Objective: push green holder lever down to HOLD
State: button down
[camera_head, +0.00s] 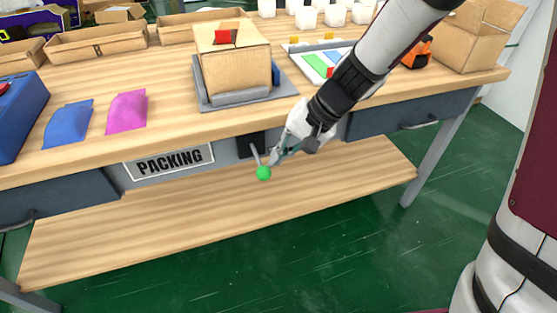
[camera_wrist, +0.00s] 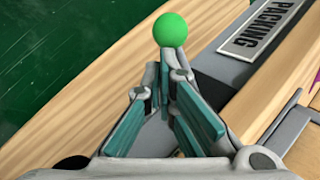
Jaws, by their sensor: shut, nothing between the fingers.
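The green holder lever is a thin grey rod ending in a green ball knob (camera_head: 263,173). It comes out of a dark mount (camera_head: 246,146) on the front of the bench, below the tabletop edge, and slants downward in the head view. The knob also shows just beyond my fingertips in the wrist view (camera_wrist: 170,30). My gripper (camera_head: 275,160) is shut and empty. Its tips are close beside the lever, just right of the knob in the head view. In the wrist view my fingertips (camera_wrist: 168,70) point at the knob; I cannot tell whether they touch it.
A PACKING sign (camera_head: 169,162) is on the bench front, left of the lever. A lower wooden shelf (camera_head: 190,220) lies beneath and is bare. On the tabletop, a cardboard box (camera_head: 235,70) stands on a grey platform (camera_head: 248,98). A drawer handle (camera_head: 420,125) sticks out at right.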

jog(key=f+b, duration=0.2)
jog(key=b, duration=0.1)
jog(key=f+b, duration=0.1)
jog(key=shift+s+f, duration=0.2)
jog(key=shift+s, duration=0.05)
jog(key=shift+r, duration=0.2)
jog(key=shift+r+p, duration=0.3)
jog(key=shift+r, duration=0.35)
jog(key=shift+d, duration=0.1)
